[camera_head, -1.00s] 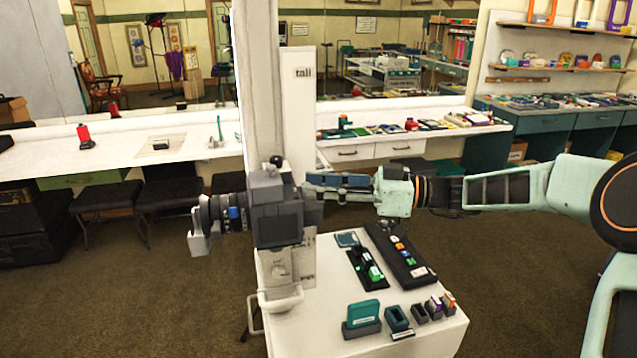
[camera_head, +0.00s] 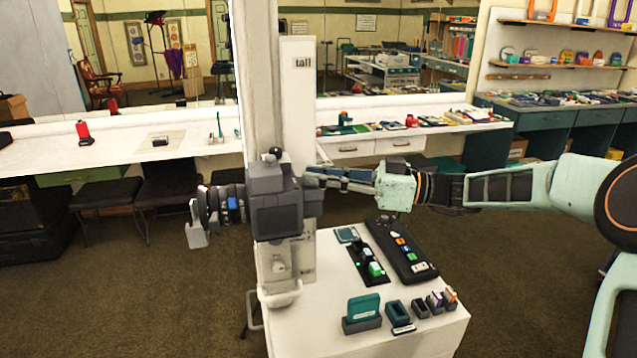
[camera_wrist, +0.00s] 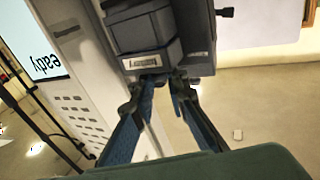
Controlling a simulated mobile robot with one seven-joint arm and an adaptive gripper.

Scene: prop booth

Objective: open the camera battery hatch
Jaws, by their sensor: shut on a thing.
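The dark grey camera (camera_head: 277,219) stands on a pale column, with its lens (camera_head: 228,205) pointing left and a screen facing me. My gripper (camera_head: 313,179) reaches in from the right and meets the camera's right side. In the wrist view, my gripper's two blue fingers (camera_wrist: 164,76) close in at the lower edge of a raised grey block, which I take for the battery hatch (camera_wrist: 148,35). The block carries a small label (camera_wrist: 142,62), too blurred to read surely. The fingers are shut on the hatch's edge; the exact contact is hard to see.
Below my arm, a white table (camera_head: 318,335) holds a long dark tray (camera_head: 417,277), a teal block on a stand (camera_head: 362,310) and several small holders. A tall white panel (camera_head: 298,110) stands behind the camera. Open floor lies left and right.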

